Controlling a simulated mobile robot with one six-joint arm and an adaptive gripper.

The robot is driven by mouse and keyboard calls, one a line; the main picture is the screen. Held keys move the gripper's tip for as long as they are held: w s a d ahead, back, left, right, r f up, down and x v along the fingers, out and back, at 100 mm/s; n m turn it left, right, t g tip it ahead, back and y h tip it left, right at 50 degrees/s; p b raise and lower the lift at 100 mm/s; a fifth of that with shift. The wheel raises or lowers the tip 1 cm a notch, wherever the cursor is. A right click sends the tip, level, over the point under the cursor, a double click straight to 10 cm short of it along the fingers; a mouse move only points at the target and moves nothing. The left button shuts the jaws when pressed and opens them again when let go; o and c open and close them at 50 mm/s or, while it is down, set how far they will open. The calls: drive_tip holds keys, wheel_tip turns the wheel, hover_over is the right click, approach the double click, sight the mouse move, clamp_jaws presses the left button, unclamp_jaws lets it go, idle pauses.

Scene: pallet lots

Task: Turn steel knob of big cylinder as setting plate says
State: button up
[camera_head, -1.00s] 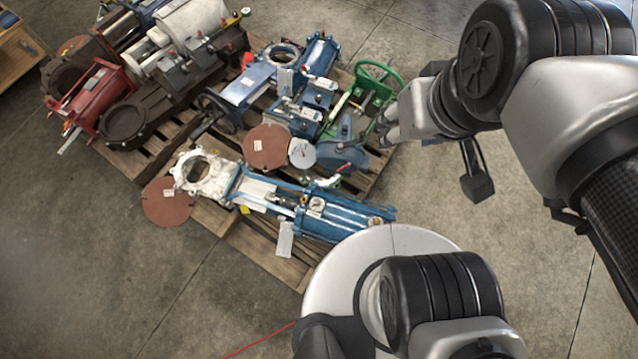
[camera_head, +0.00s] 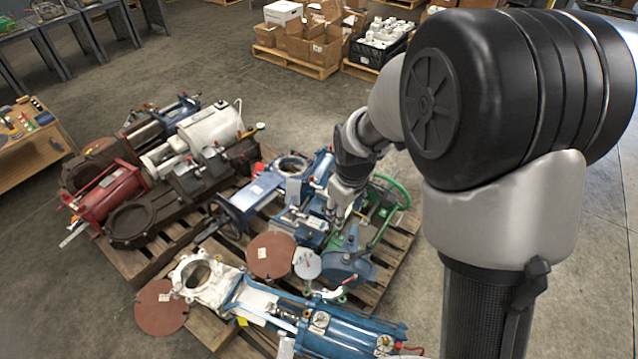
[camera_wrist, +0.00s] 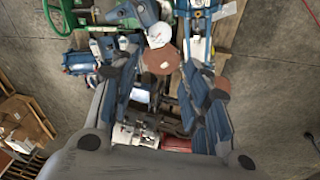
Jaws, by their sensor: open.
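A big blue cylinder (camera_head: 352,326) lies at the front of the pallet, joined to a white flanged valve body (camera_head: 205,280); round gauges sit on it. A big cream cylinder (camera_head: 212,127) lies at the back left. I cannot make out a steel knob or readable setting plate on either. My gripper (camera_head: 336,212) is over the blue actuators in the middle, beside the green handwheel (camera_head: 390,205). In the wrist view its open fingers (camera_wrist: 165,82) are spread, with nothing between them; a brown disc (camera_wrist: 160,60) and white dial (camera_wrist: 158,34) lie below.
A wooden bench (camera_head: 30,145) stands at the left edge. Boxes (camera_head: 315,40) on pallets stand at the back. Grey floor is open between.

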drive_tip(key=w+a+f+n+g+b, duration=0.1)
drive_tip(key=a+f+n, duration=0.1)
drive_tip(key=f, duration=0.8)
drive_tip(key=w+a+f+n, duration=0.1)
drive_tip(key=a+f+n, duration=0.1)
drive_tip(key=f, duration=0.8)
drive_tip(key=n+g+b, duration=0.1)
drive_tip(key=n, duration=0.3)
hover_over(320, 316)
wheel_tip(320, 316, down, 23)
wheel_tip(320, 316, down, 17)
drive_tip(key=b, duration=0.6)
drive_tip(key=shift+d+r+b, duration=0.1)
drive_tip(key=shift+b, duration=0.25)
drive_tip(key=shift+c, duration=0.5)
clamp_jaws()
